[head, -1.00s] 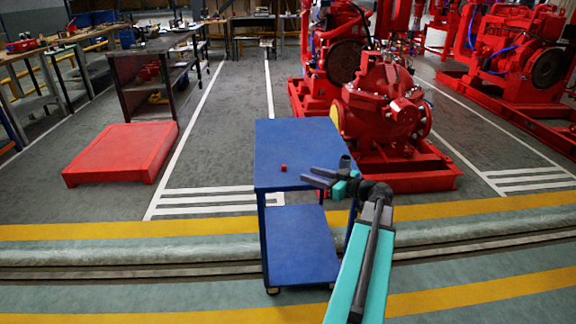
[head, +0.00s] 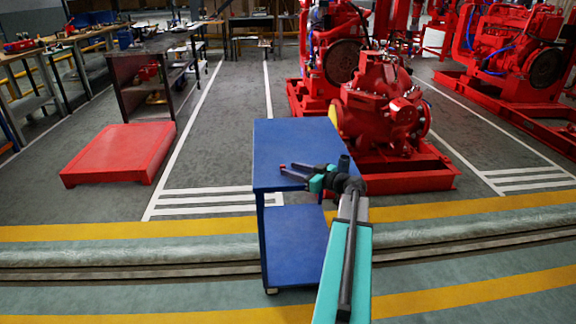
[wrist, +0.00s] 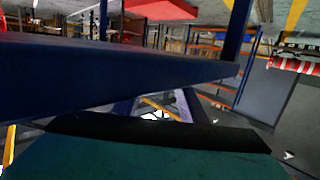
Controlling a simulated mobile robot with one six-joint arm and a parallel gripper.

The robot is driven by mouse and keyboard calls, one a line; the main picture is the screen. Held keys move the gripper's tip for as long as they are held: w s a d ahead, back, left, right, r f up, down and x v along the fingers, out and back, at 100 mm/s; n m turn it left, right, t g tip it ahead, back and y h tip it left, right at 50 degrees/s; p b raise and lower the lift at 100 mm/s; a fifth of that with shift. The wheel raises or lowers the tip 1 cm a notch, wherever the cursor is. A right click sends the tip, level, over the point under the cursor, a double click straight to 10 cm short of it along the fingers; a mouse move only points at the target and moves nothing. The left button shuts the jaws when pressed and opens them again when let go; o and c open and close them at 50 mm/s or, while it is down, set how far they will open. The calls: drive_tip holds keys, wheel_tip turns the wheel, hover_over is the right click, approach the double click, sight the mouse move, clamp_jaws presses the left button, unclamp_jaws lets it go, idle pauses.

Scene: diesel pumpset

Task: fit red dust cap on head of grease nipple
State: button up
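The red dust cap (head: 282,166) is a tiny red block on the blue top of the trolley (head: 275,139). My gripper (head: 287,169) reaches in from the right, low over the trolley top. Its two dark fingers are apart, with their tips at the cap. I cannot tell whether they touch it or whether it lies fully between them. The wrist view shows a teal and dark part of my gripper (wrist: 150,150) close up and a dark blue edge across it; the cap does not show there. The grease nipple is too small to make out in any view.
A red pump (head: 385,115) on a red base stands just behind the trolley's right side. A low red platform (head: 118,152) lies to the left on the floor. The trolley has a lower blue shelf (head: 295,245). Grey floor between platform and trolley is clear.

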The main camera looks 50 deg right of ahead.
sight(283, 165)
drive_tip(key=shift+w, duration=0.1)
drive_tip(key=shift+w+a+f, duration=0.1)
drive_tip(key=shift+w, duration=1.15)
drive_tip(key=shift+w+a+f, duration=0.1)
drive_tip(key=shift+w, duration=1.15)
clamp_jaws()
